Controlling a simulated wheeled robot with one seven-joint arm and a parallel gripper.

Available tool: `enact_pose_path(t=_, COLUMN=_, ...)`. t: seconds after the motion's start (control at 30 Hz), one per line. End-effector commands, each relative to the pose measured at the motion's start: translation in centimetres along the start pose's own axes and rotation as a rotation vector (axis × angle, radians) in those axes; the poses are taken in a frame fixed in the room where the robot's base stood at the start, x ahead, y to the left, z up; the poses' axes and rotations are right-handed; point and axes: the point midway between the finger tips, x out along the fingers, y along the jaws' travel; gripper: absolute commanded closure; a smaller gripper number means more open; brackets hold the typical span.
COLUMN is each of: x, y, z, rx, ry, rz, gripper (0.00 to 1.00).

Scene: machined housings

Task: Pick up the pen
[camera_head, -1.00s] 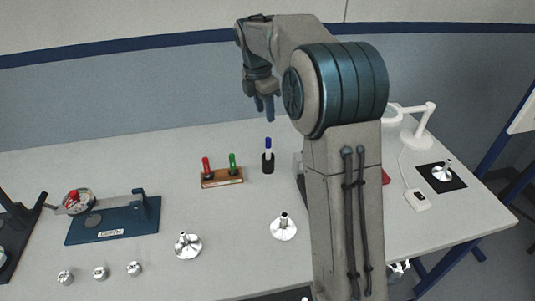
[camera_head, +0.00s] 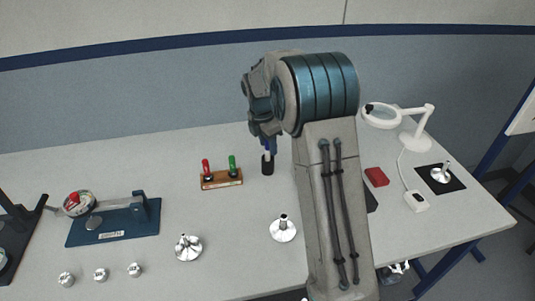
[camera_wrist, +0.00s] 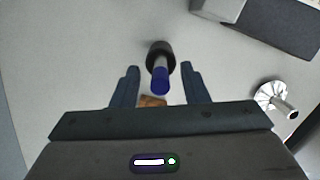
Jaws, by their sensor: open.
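The pen (camera_wrist: 160,78) has a blue cap and a pale barrel and stands upright in a small black holder (camera_head: 268,166). In the wrist view the black holder (camera_wrist: 158,50) lies beyond the pen's cap. My gripper (camera_wrist: 157,78) is open, with one dark blue finger on each side of the pen's cap and gaps on both sides. In the head view my gripper (camera_head: 266,145) is right above the holder and partly covers the pen (camera_head: 267,154).
A wooden stand (camera_head: 221,179) with red and green markers is left of the holder. Shiny metal housings (camera_head: 283,229) (camera_head: 188,247) stand nearer the front. A blue gauge fixture (camera_head: 113,221) is at left. A magnifier lamp (camera_head: 415,140) and red box (camera_head: 376,177) are at right.

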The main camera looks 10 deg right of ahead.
Motion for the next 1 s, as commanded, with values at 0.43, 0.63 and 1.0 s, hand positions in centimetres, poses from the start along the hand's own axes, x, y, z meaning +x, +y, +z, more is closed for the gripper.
enact_pose_path(t=0.43, x=1.4, y=0.0, z=0.1, rx=0.001, ry=-0.001, rz=0.001, gripper=0.76)
enact_pose_path(t=0.63, x=1.4, y=0.0, z=0.1, rx=0.001, ry=-0.001, rz=0.001, gripper=1.0)
enact_pose_path(t=1.0, x=-0.5, y=0.1, z=0.3, rx=0.001, ry=-0.001, rz=0.005, gripper=1.0)
